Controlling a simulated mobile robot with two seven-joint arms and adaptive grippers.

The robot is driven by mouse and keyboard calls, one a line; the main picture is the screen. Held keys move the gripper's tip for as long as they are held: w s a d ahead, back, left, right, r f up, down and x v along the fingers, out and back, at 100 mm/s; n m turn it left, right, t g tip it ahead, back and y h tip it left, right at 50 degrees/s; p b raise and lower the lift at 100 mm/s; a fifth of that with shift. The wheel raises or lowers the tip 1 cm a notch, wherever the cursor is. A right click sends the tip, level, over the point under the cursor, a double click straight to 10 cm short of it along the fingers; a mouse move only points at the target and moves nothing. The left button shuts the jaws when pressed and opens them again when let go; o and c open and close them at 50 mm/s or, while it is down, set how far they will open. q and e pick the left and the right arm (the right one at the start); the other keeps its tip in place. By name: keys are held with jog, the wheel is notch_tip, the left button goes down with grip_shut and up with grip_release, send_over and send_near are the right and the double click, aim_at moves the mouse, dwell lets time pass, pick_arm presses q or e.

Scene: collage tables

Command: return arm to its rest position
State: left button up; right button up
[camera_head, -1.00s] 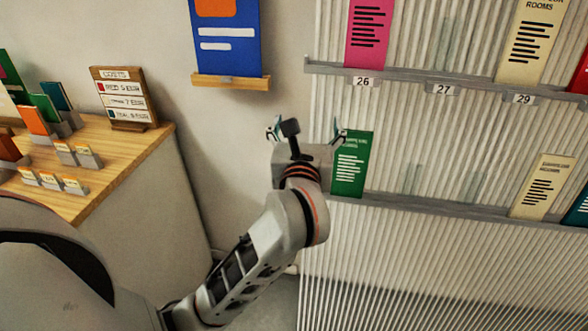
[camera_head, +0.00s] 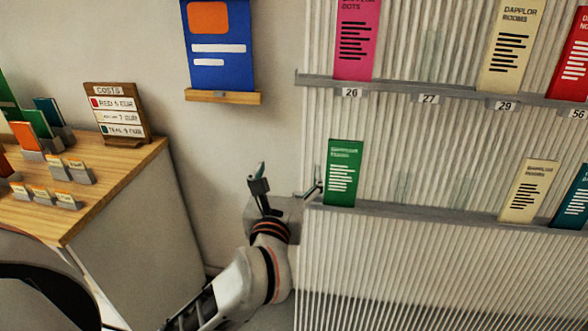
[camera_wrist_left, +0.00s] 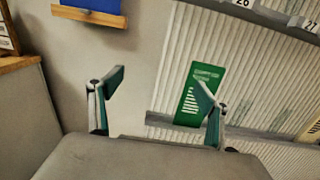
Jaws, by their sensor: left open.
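My left gripper (camera_head: 287,188) is open and empty in the head view, in front of the wall to the left of the green card (camera_head: 343,172). The green card stands on the lower ledge of the ribbed rack. In the left wrist view the green card (camera_wrist_left: 190,97) shows behind the right finger, which hides part of it. My right gripper is in neither view.
The ribbed rack has an upper ledge (camera_head: 395,88) and a lower ledge (camera_head: 420,213) holding pink, cream, red and teal cards. A wooden-topped counter (camera_head: 105,177) with a costs sign (camera_head: 115,122) and small cards stands at left.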

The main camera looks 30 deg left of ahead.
pick_arm(q)
jog(key=s+d+f+m+t+h, duration=0.1)
jog(key=s+d+f+m+h, duration=0.2)
jog(key=m, duration=0.7)
jog(key=s+d+f+m+t+h, duration=0.1)
jog(key=d+f+m+h, duration=0.4)
jog(key=m, duration=0.6)
jog(key=s+d+f+m+t+h, duration=0.1)
jog(key=s+d+f+m+h, duration=0.3)
jog(key=m, duration=0.6)
jog(key=s+a+f+m+g+y, duration=0.1)
jog(key=s+f+m+g, duration=0.2)
jog(key=f, duration=0.6)
jog(key=s+a+f+m+g+y, duration=0.1)
jog(key=s+f+m, duration=0.4)
jog(key=f, duration=0.5)
jog(key=s+a+f+m+g+y, duration=0.1)
jog(key=s+a+f+m+g, duration=0.2)
jog(key=f, duration=0.7)
jog(key=s+m+g, duration=0.1)
jog(key=m+g, duration=0.1)
jog(key=shift+a+f+g+y, duration=0.15)
jog(key=shift+g+y, duration=0.15)
jog(key=shift+y, duration=0.1)
